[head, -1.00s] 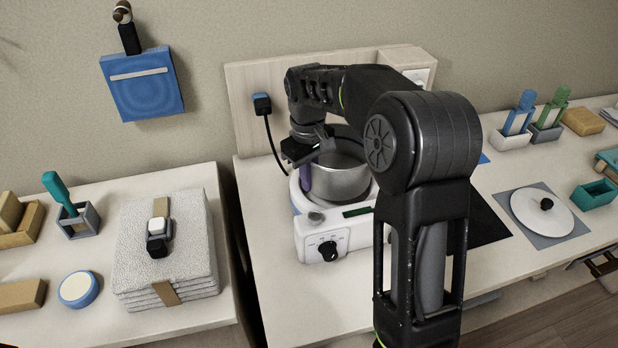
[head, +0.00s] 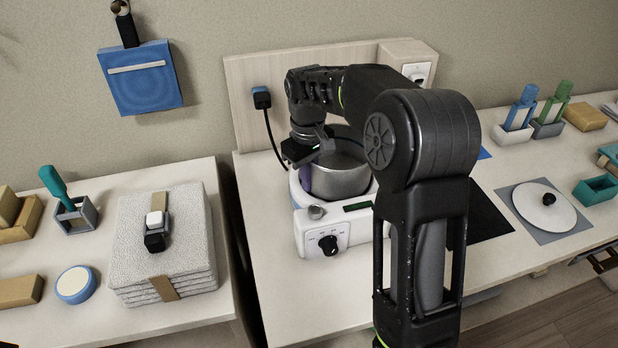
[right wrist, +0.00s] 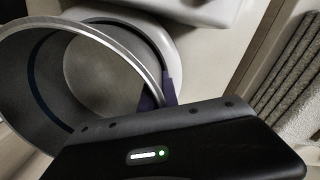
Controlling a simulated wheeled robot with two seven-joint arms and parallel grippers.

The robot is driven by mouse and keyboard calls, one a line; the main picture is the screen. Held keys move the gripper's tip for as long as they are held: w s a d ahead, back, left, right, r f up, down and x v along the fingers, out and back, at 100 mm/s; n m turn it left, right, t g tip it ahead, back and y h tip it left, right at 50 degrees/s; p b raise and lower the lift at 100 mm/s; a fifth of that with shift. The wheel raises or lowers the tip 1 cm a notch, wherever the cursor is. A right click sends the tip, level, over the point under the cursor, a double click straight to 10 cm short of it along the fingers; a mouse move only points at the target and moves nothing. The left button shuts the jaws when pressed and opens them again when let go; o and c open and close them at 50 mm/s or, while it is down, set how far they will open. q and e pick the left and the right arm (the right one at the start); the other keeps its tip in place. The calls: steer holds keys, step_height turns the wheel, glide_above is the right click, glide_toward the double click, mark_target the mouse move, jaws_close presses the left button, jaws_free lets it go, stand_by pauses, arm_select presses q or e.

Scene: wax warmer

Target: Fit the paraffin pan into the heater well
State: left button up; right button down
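My left gripper is out of view.
A cord runs from a plug (head: 262,98) on the back panel to behind the heater. Right are a black mat (head: 488,215) and a white lid (head: 543,208). A left table holds stacked towels (head: 165,245). The counter before the heater is clear.

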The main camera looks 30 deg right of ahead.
steer(key=shift+r, duration=0.1)
stand_by(0.3)
steer(key=shift+r+p, duration=0.65)
steer(key=shift+r, duration=0.05)
stand_by(0.3)
steer(key=shift+f+b, duration=0.45)
steer(key=shift+f, duration=0.4)
stand_by(0.3)
steer(key=shift+r, duration=0.1)
stand_by(0.4)
steer(key=c, duration=0.8)
jaws_free()
steer(key=shift+s, duration=0.1)
steer(key=shift+c, duration=0.2)
steer(key=shift+r, duration=0.25)
steer(key=shift+r+p, duration=1.8)
steer(key=shift+r, duration=0.05)
